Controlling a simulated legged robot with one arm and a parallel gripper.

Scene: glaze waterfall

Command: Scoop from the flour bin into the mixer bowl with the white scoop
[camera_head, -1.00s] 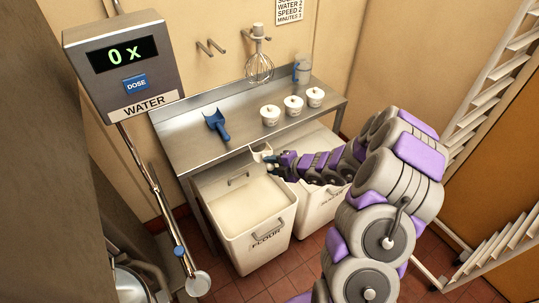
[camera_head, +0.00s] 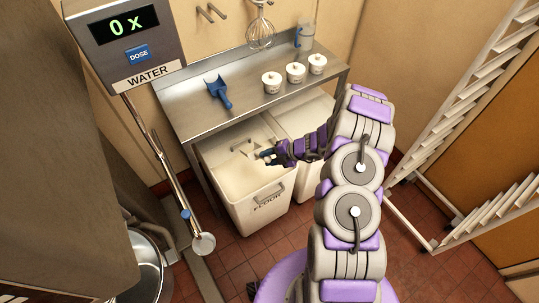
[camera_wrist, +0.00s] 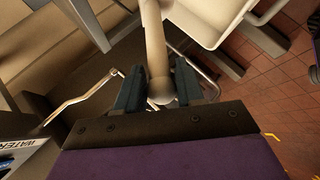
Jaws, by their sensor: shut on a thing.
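My gripper (camera_head: 268,157) is over the right part of the flour bin, shut on the pale handle of the white scoop. In the wrist view the scoop's handle (camera_wrist: 156,55) sits between the two dark fingers (camera_wrist: 158,88). The scoop's head (camera_head: 247,150) is pale against the flour, so I cannot tell whether it touches the flour or holds any. The flour bin (camera_head: 262,201) is white, open and labelled, with pale flour inside. The mixer bowl (camera_head: 148,268) is shiny metal at the lower left, partly cut off and partly hidden by the mixer.
A second white bin (camera_head: 300,118) is partly behind my arm.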

